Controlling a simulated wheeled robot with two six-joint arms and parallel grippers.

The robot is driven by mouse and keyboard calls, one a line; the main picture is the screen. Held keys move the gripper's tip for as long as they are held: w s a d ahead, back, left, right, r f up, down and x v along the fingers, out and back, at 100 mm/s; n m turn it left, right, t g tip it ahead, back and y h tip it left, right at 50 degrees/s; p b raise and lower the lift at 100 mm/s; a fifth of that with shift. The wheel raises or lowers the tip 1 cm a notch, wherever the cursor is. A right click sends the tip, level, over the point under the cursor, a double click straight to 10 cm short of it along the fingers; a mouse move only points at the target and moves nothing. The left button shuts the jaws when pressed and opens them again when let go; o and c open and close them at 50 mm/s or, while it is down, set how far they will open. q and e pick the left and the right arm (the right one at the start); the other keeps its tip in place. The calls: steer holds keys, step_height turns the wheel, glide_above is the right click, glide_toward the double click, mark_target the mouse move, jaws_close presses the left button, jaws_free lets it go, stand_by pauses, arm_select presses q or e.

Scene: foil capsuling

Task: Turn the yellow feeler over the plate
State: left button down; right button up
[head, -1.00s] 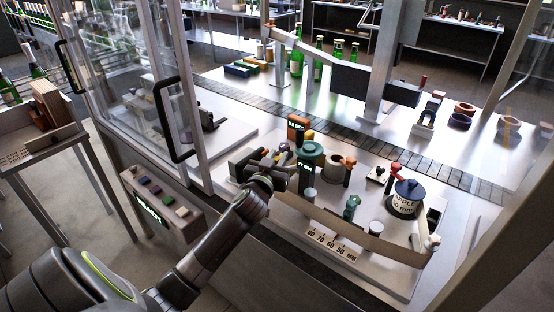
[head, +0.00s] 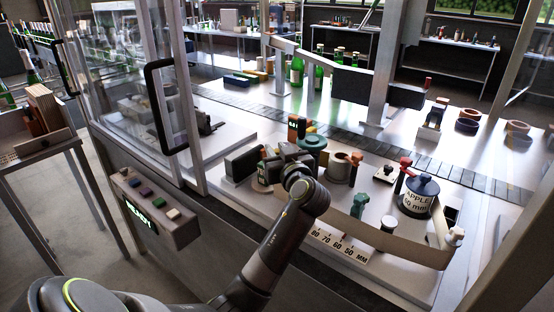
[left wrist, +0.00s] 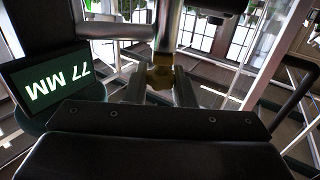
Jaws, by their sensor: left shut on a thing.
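My left gripper (head: 278,167) reaches in from the lower left to the gauge station on the white bench. In the left wrist view its two fingers (left wrist: 160,88) are closed on a small dull-yellow piece, the yellow feeler (left wrist: 160,74). The feeler is hidden behind my gripper in the head view. A dark display reading 77 MM (left wrist: 52,80) is beside the fingers, upside down in the wrist view. I cannot make out which surface is the plate or whether the feeler lies over it. My right gripper is not in view.
A teal round part (head: 312,143) and an orange block (head: 297,124) stand close behind my gripper. A tan strip (head: 375,238) curves along the front past a scale in MM. A glass door with black handle (head: 165,105) is left.

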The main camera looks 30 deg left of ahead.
arm_select(q)
steer(key=shift+g, duration=0.3)
steer(key=c, duration=1.3)
jaws_free()
steer(key=shift+o, duration=0.2)
